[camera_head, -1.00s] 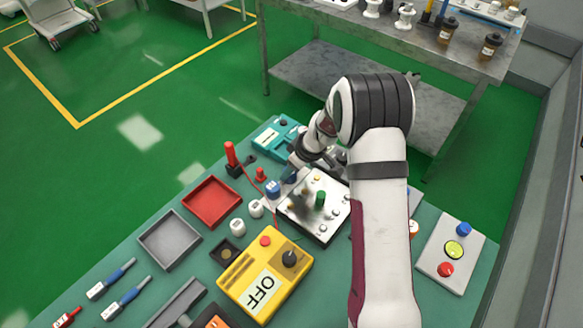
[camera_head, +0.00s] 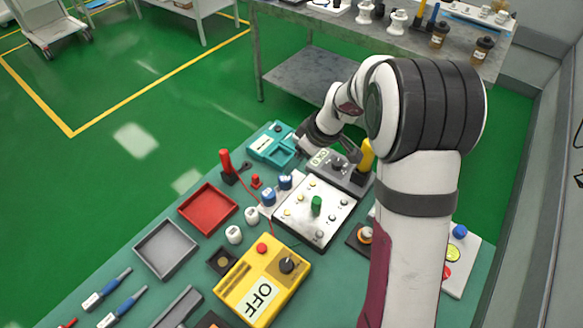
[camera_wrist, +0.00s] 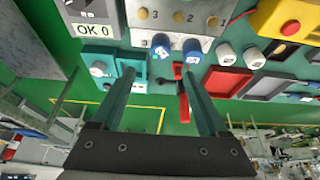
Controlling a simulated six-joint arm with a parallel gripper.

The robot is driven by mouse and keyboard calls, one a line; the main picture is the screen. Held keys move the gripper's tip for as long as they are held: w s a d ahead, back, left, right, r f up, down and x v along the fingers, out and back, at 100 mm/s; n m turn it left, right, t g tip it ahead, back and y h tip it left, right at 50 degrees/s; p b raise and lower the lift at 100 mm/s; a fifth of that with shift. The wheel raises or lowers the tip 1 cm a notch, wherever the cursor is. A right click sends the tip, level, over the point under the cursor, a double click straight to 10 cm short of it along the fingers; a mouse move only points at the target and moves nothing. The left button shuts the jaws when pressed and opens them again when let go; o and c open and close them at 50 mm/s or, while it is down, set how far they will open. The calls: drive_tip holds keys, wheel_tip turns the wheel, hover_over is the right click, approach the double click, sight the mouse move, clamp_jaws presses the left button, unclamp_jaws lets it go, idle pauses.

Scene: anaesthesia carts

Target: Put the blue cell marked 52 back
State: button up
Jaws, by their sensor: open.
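Two blue cells stand side by side, a left one (camera_head: 268,196) and a right one (camera_head: 285,181), at the edge of a white panel with a green handle (camera_head: 316,206). The wrist view shows both, one (camera_wrist: 161,44) beside the other (camera_wrist: 192,48); their numbers are too small to read. My gripper (camera_head: 302,149) is behind them, near a teal device (camera_head: 262,146). In the wrist view my gripper (camera_wrist: 158,78) is open and its fingers hold nothing. The teal device (camera_wrist: 97,52) is partly behind one finger.
White cells (camera_head: 233,234) stand beside a red tray (camera_head: 208,208) and a grey tray (camera_head: 165,248). A yellow box marked OFF (camera_head: 240,283) is in front. A red lever (camera_head: 226,162) stands near the blue cells. A grey device with a yellow handle (camera_head: 366,156) is beside my arm.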

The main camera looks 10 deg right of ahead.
drive_tip(key=s+a+r+m, duration=0.2)
drive_tip(key=s+r+m, duration=0.1)
drive_tip(key=s+r, duration=0.45)
drive_tip(key=s+r+m+g+h, duration=0.1)
drive_tip(key=s+m, duration=1)
drive_tip(key=s, duration=1.4)
drive_tip(key=shift+s+r+m+g, duration=0.25)
drive_tip(key=shift+r+g, duration=0.3)
drive_tip(key=shift+g, duration=0.65)
